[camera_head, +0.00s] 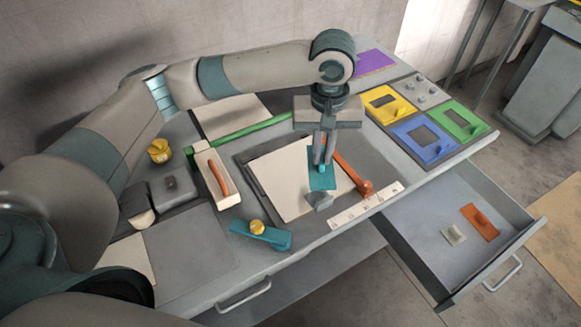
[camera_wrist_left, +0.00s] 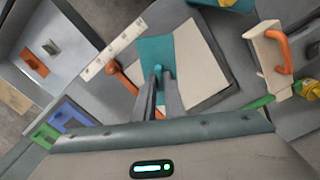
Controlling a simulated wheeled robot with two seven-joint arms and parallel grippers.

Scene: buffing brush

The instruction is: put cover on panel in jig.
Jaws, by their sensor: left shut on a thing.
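My left gripper (camera_head: 322,163) points down over the jig and is shut on a small knob of the teal cover (camera_head: 322,182). In the left wrist view the teal cover (camera_wrist_left: 155,53) shows in front of the fingers (camera_wrist_left: 158,88), partly behind them. The cream panel (camera_head: 283,185) lies in the grey jig (camera_head: 252,176) on the bench. The cover overlaps the panel's right part; I cannot tell whether it touches the panel. The panel also shows in the left wrist view (camera_wrist_left: 200,68). My right gripper is not in view.
An orange-handled bar (camera_head: 348,172) lies along the jig's right side, near a white strip (camera_head: 365,205). Yellow (camera_head: 385,103), blue (camera_head: 421,138) and green (camera_head: 457,120) plates lie at right. An open drawer (camera_head: 440,262) holds an orange piece (camera_head: 480,222).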

